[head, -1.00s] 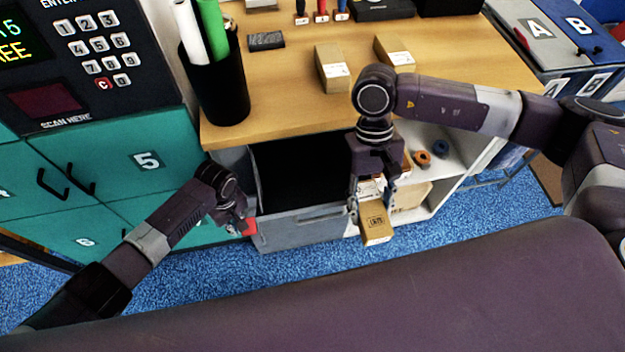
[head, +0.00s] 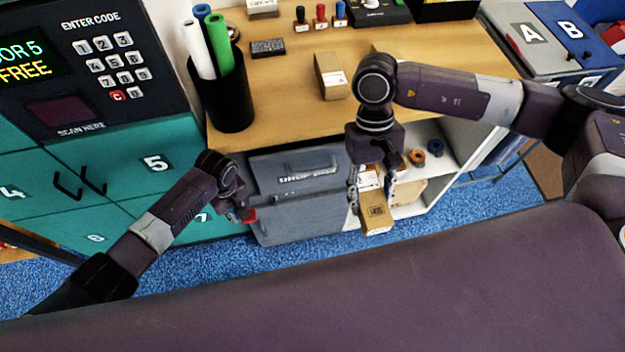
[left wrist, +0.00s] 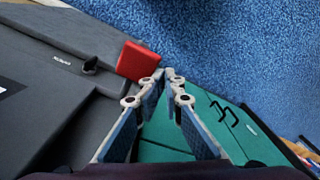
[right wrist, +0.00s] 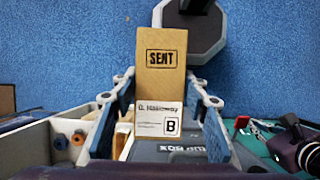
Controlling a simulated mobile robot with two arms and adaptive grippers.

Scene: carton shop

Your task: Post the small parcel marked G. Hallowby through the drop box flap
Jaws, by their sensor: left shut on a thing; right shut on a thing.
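The small parcel (head: 377,217) is brown, with a SENT stamp and a white label reading G. Hallowby and B; it also shows in the right wrist view (right wrist: 160,50). My right gripper (head: 371,197) is shut on it, pointing down, in front of the shelf and right of the drop box. The grey drop box (head: 300,220) stands under the counter's front edge, and its flap (head: 265,178) with a handle and lettering looks closed. My left gripper (head: 243,214) is shut at the red tab (left wrist: 138,60) on the box's left side; its fingertips are close together there.
Teal numbered lockers (head: 120,165) with a keypad panel stand at the left. The counter (head: 285,95) holds a pen cup (head: 222,95), another parcel (head: 331,76) and stamps. An open shelf (head: 445,160) is right of the drop box. Bins A and B are at far right.

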